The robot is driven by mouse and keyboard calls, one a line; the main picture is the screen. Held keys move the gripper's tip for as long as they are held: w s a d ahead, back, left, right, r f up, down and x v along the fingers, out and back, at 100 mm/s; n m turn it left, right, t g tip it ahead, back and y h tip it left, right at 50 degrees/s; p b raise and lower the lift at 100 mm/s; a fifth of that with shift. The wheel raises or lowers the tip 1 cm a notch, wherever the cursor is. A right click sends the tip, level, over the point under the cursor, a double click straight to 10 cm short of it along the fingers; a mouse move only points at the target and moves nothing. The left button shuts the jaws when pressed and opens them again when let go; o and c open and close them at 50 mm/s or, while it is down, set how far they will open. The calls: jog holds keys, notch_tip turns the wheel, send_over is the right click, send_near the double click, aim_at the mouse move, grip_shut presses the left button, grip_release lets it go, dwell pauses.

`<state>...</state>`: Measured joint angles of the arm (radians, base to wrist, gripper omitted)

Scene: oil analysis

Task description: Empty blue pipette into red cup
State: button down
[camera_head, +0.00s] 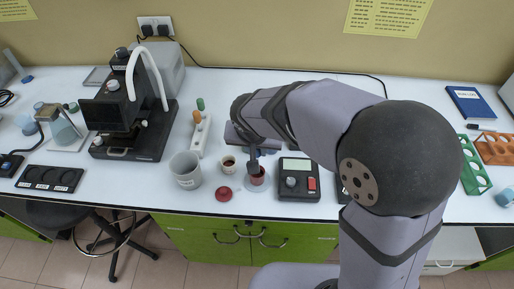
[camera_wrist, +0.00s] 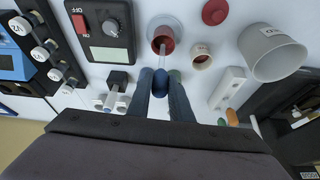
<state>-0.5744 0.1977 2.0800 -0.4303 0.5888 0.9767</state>
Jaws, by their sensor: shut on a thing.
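My gripper (camera_wrist: 161,84) is shut on the blue pipette (camera_wrist: 160,79), whose dark blue bulb sits between the two fingers. The pipette's pale thin stem points away from the fingers toward the red cup (camera_wrist: 163,36), and its tip overlaps the cup's opening in the wrist view. How deep the tip sits cannot be told. In the head view the red cup (camera_head: 257,178) stands directly below my gripper (camera_head: 254,153), on a pale round plate. The pipette is mostly hidden there by my gripper.
A small cup with brown liquid (camera_head: 229,165), a red lid (camera_head: 224,194) and a grey beaker (camera_head: 186,170) stand left of the red cup. A white holder (camera_head: 201,137) has green and orange pipettes. A dark device with a dial (camera_head: 299,181) stands close on the right.

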jog(key=shift+r+p, duration=0.9)
jog(key=shift+r, duration=0.6)
jog(key=c, duration=2.1)
grip_release()
jog(key=shift+c, duration=1.3)
jog(key=shift+r, duration=0.1)
jog(key=shift+r+p, duration=0.95)
jog(key=shift+r, duration=0.45)
